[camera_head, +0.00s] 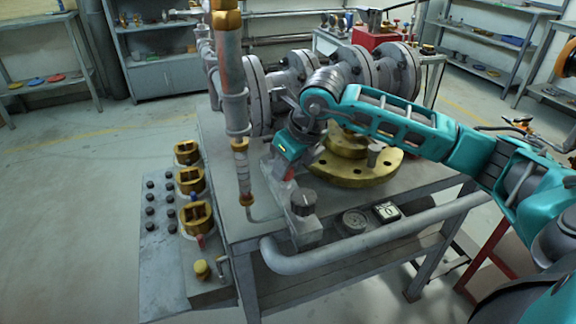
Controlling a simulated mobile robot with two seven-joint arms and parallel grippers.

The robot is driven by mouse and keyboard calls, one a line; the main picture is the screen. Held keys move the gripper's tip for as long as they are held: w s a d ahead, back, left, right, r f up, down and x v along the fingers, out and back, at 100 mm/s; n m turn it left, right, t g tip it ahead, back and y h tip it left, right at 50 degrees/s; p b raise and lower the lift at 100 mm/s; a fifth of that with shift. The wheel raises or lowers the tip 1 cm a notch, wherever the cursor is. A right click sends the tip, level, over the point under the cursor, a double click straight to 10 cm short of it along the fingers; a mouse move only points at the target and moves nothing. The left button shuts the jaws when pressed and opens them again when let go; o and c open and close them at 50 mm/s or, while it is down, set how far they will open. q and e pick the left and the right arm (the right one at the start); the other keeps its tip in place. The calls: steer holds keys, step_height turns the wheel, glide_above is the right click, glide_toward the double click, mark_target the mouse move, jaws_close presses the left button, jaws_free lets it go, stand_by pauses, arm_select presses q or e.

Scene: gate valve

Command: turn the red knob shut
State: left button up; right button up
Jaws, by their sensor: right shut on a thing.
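My right arm (420,125) is teal and reaches in from the right, across the valve assembly. Its gripper (284,178) points down at the grey block at the table's front edge and is shut. A small patch of red shows at its fingertips, which I take to be the red knob (289,174). Most of the knob is hidden by the fingers, so its turn angle cannot be read. My left gripper is not in view.
A black knob (303,201) stands just in front of the gripper. An upright pipe (235,90) rises close on its left. A brass flange (360,176) and grey flanged pipes (290,75) lie behind. A panel with brass valves (190,181) is at left.

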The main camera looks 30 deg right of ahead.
steer(key=m+h, duration=0.1)
steer(key=m, duration=0.1)
steer(key=shift+a+m+b, duration=0.1)
steer(key=shift+m+b, duration=0.2)
steer(key=shift+m, duration=0.1)
steer(key=shift+m+h+b, duration=0.3)
steer(key=shift+m+h, duration=0.6)
steer(key=shift+m, duration=1.1)
steer(key=o, duration=1)
steer(key=shift+o, duration=0.2)
